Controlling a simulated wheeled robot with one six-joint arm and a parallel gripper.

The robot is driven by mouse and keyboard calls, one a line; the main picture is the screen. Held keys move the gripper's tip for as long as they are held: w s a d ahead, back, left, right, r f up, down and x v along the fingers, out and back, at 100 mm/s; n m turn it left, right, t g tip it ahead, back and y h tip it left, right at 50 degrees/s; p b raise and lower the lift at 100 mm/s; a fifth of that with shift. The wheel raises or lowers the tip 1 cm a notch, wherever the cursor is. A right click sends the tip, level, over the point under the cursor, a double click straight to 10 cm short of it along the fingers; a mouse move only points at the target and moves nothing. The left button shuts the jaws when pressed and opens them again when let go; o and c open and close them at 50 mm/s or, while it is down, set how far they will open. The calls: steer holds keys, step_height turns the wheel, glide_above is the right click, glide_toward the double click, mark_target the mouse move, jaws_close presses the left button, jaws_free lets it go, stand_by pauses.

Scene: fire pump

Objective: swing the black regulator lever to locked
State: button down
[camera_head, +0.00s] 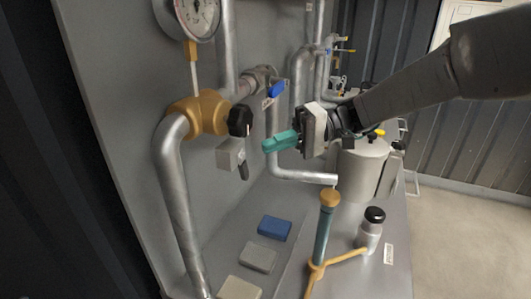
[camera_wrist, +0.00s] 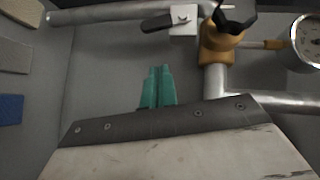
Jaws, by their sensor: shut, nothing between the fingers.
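The black regulator lever (camera_head: 243,171) is a short lever on a small grey block (camera_head: 229,153) on the panel, below the brass regulator (camera_head: 206,116). It hangs down from the block in the head view. In the wrist view, the lever (camera_wrist: 156,23) points left from the grey block (camera_wrist: 184,19), near the top edge. My gripper (camera_head: 268,146) has teal fingers and is shut and empty. It is to the right of the block and lever, apart from them. In the wrist view, the closed fingertips (camera_wrist: 160,69) point up toward the block, with a gap between.
A black knob (camera_head: 240,122) sits on the regulator above the block. A blue-handled valve (camera_head: 276,90) and metal pipes (camera_head: 310,176) are close to my gripper. A gauge (camera_head: 198,16) is above. Blue and grey blocks (camera_head: 275,228) lie below on the base.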

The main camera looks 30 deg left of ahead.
steer(key=v, duration=0.8)
steer(key=shift+d+r, duration=0.15)
steer(key=shift+d, duration=0.15)
